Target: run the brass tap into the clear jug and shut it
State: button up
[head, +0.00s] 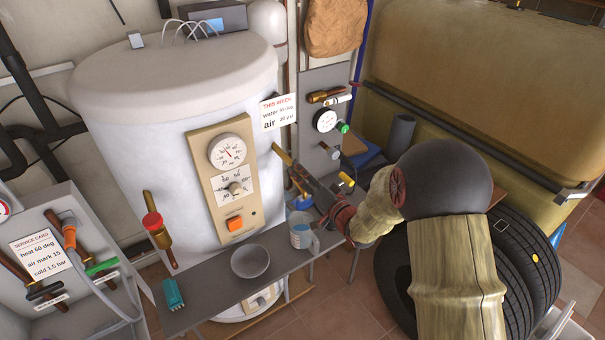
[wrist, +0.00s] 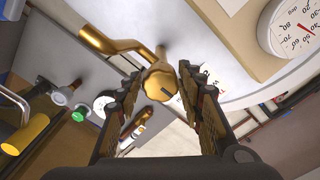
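A brass tap (head: 283,155) sticks out from the right side of the white boiler. In the wrist view its spout (wrist: 95,38) curves to the upper left and its round brass knob (wrist: 160,84) faces me. My gripper (wrist: 161,76) has its two fingers spread, one on each side of the knob, with the knob near the fingertips. Any contact is hard to judge. In the head view my gripper (head: 318,192) reaches in from the right. The clear jug (head: 301,235), with a blue band and a handle, stands upright on the grey shelf below. I cannot tell if it is directly under the spout.
A grey bowl (head: 250,261) and a teal block (head: 173,294) sit on the shelf (head: 212,300). Another brass tap with a red knob (head: 152,222) is at the boiler's left. A valve panel (head: 322,80) stands behind my gripper. Tyres (head: 532,255) are at the right.

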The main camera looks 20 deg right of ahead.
jog(key=shift+o, duration=1.1)
jog(key=v, duration=1.2)
